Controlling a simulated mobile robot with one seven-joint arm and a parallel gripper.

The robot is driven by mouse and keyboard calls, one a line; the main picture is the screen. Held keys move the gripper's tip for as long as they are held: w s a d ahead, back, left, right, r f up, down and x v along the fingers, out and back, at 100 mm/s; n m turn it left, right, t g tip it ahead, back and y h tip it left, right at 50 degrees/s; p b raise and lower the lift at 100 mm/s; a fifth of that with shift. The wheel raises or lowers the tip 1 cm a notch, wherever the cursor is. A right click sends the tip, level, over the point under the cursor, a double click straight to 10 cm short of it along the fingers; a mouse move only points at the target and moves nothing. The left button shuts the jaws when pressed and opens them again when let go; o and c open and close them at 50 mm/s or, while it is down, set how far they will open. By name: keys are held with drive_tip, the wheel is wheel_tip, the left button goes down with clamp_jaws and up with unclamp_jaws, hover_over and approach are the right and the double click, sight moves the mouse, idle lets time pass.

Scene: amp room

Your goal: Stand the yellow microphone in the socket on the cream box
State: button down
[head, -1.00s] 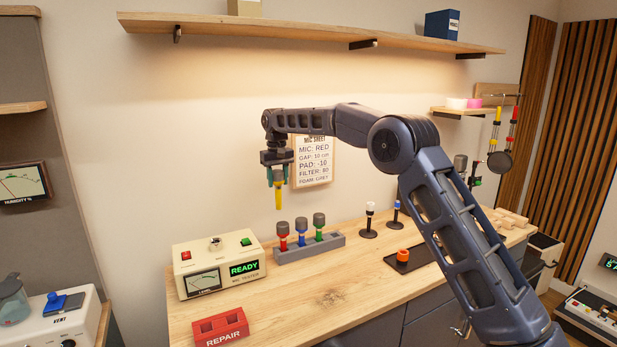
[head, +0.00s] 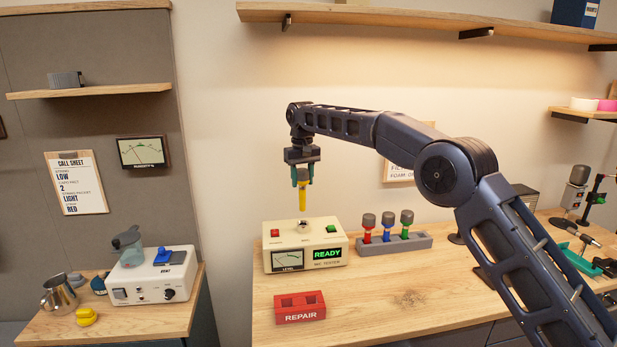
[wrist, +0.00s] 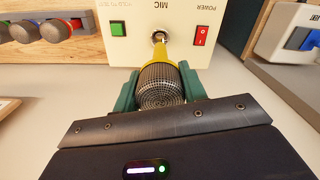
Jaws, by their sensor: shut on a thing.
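The yellow microphone (head: 302,199) hangs upright from my gripper (head: 302,175), which is shut on its grey mesh head (wrist: 162,86). Its yellow handle points down, above the cream box (head: 335,242). In the head view, a small gap shows between the handle's lower end and the box top. The socket (head: 303,225) is a round metal ring on top of the box, between a red and a green switch. In the wrist view, the handle's end overlaps the socket (wrist: 159,36), so I cannot tell their exact alignment there.
A grey rack (head: 420,240) with red, blue and green microphones stands right of the box. A red REPAIR holder (head: 300,307) sits in front. A side table (head: 50,325) on the left holds a white device (head: 150,280). Bench space right of the REPAIR holder is clear.

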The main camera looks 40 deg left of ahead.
sight(303, 170)
drive_tip(key=shift+f, duration=3.75)
drive_tip(key=c, duration=0.7)
unclamp_jaws()
wheel_tip(303, 170, up, 10)
drive_tip(key=shift+r, duration=0.35)
